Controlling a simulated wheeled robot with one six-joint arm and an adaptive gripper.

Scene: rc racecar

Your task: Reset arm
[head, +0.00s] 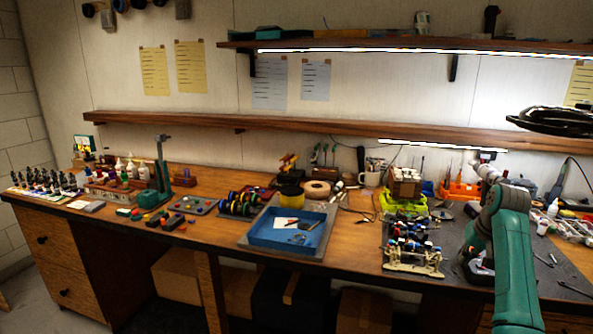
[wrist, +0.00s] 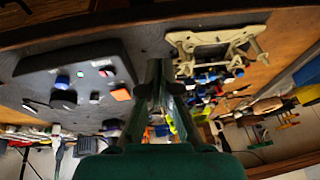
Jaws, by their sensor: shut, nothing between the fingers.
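My arm (head: 515,255) is green and grey and reaches over the right part of the workbench (head: 345,245) in the head view. In the wrist view my gripper (wrist: 157,72) shows as two dark green fingers that come together, shut and empty. It points between a dark control box (wrist: 75,78) with coloured buttons and a pale car chassis part (wrist: 215,45). It appears apart from both, though the exact gap is hard to tell.
A blue tray (head: 285,231) with small items stands mid-bench. A chassis with small parts (head: 413,255) lies just left of my arm. A black lamp (head: 553,121) hangs at the upper right, below the shelf (head: 400,46). Bottles and paints crowd the left bench.

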